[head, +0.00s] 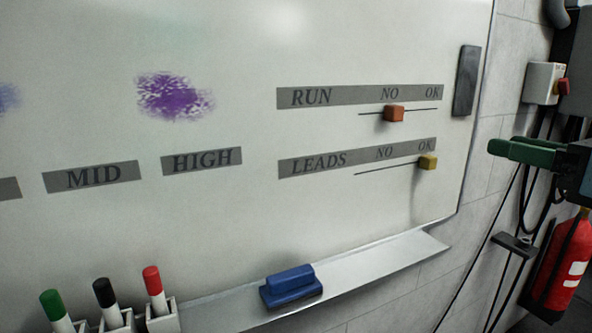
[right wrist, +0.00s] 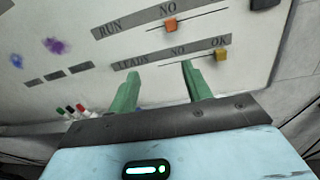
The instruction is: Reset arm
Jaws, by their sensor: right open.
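My right gripper (head: 503,146) is at the right edge of the head view, its green fingers pointing left, in front of the wall beside the whiteboard (head: 230,225). In the right wrist view its two fingers (right wrist: 160,70) are apart with nothing between them, facing the board. My left gripper is not in view.
The board has an orange slider (head: 393,114) near NO on the RUN line and a yellow slider (head: 428,162) under OK on LEADS. A blue eraser (head: 291,286) and several markers (head: 105,293) are on the tray (head: 375,268). A fire extinguisher (head: 567,262) stands right.

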